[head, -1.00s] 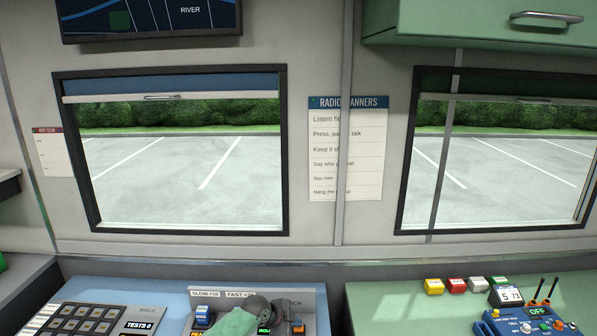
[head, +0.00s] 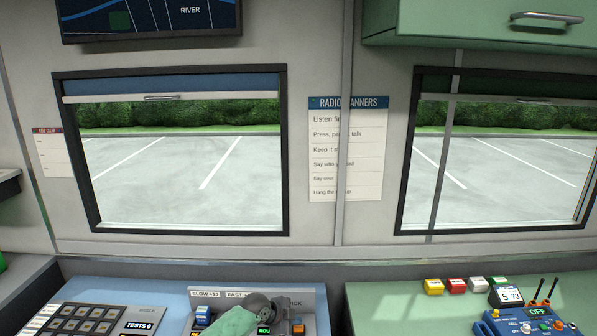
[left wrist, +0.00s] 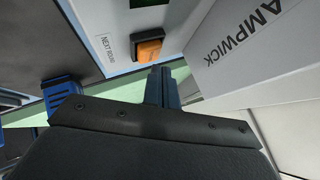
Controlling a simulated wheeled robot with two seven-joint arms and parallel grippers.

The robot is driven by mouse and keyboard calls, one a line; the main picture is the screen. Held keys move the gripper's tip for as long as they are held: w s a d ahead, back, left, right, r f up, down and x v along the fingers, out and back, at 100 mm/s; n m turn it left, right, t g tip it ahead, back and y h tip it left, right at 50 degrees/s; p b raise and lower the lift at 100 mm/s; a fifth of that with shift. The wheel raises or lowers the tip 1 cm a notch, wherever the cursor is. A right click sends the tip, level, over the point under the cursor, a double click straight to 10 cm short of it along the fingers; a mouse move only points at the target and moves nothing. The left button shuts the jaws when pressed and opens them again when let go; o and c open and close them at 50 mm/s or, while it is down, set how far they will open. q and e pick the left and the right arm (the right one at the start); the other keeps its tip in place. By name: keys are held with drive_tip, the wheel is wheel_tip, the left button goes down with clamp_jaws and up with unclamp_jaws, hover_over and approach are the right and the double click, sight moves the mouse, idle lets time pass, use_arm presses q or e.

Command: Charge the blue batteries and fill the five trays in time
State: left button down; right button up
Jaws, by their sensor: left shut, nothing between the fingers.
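My left gripper (head: 284,304) is over the blue charging bench (head: 318,300) in the head view, partly hidden by my wrist. In the left wrist view its fingers (left wrist: 161,86) are shut and empty, close to an orange button (left wrist: 149,47) beside a "NEXT ROUND" label. A blue battery-like block (head: 203,315) stands under the "SLOW +10" label; a blue slotted block (left wrist: 62,93) shows at left in the wrist view. A dark board with several square cells (head: 85,318) is at lower left. I cannot tell which things are the five trays. My right gripper is not in view.
A "TESTS 0" display (head: 139,326) is beside the cell board. The counter's left part is clear.

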sight(295, 328)
use_arm(q)
drive_tip(key=shift+r, duration=0.1)
drive_tip(key=shift+r+p, duration=1.35)
drive_tip(key=shift+r, duration=1.6)
